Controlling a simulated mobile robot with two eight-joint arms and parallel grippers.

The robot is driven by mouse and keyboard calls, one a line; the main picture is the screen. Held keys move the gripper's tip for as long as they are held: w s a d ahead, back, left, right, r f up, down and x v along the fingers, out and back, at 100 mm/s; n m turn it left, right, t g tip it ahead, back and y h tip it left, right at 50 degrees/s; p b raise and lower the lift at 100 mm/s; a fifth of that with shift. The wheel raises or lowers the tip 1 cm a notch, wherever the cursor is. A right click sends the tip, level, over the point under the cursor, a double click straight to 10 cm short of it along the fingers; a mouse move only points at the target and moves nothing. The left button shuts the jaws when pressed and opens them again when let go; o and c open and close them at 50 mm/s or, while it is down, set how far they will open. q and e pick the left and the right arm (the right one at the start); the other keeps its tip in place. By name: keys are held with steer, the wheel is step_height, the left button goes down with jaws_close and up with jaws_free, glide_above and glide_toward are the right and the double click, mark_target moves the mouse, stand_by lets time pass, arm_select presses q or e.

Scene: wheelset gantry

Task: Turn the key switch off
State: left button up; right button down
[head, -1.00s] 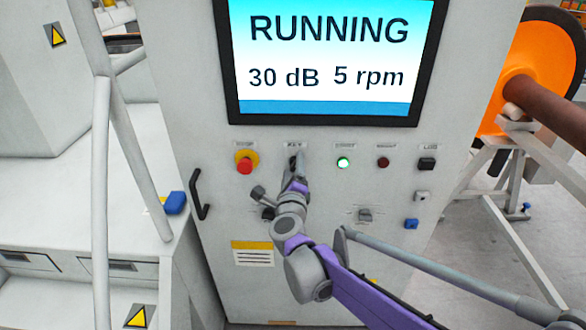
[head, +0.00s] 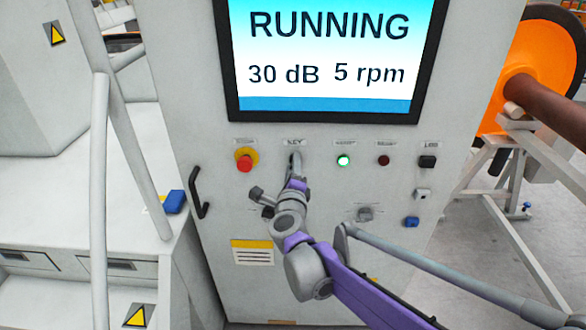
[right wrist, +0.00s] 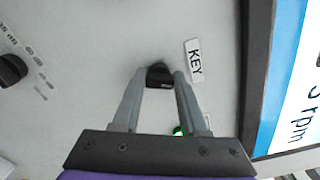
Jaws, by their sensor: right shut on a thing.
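The key switch (right wrist: 159,75) is a small dark knob beside the KEY label (right wrist: 195,60) in the right wrist view. In the head view it sits below the screen and is mostly hidden by my right gripper (head: 294,160). My right gripper also shows in the right wrist view (right wrist: 157,80), with its two grey fingers on either side of the knob, closed on it. The screen (head: 325,55) reads RUNNING, 30 dB and 5 rpm. My left gripper is in neither view.
A red stop button (head: 244,162) on yellow is left of the key. A lit green lamp (head: 343,160), a dark red lamp (head: 383,160) and a black switch (head: 427,161) are to the right. A black handle (head: 199,193) sticks out at the panel's left edge.

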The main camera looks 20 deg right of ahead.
steer(key=n+b, duration=0.4)
steer(key=n, duration=0.6)
steer(key=shift+f, duration=0.2)
steer(key=shift+n, duration=0.4)
steer(key=shift+c, duration=2.2)
jaws_free()
steer(key=v, duration=1)
steer(key=shift+s+b, duration=0.4)
steer(key=shift+b, duration=0.05)
steer(key=shift+a+r, duration=0.1)
steer(key=shift+a, duration=0.05)
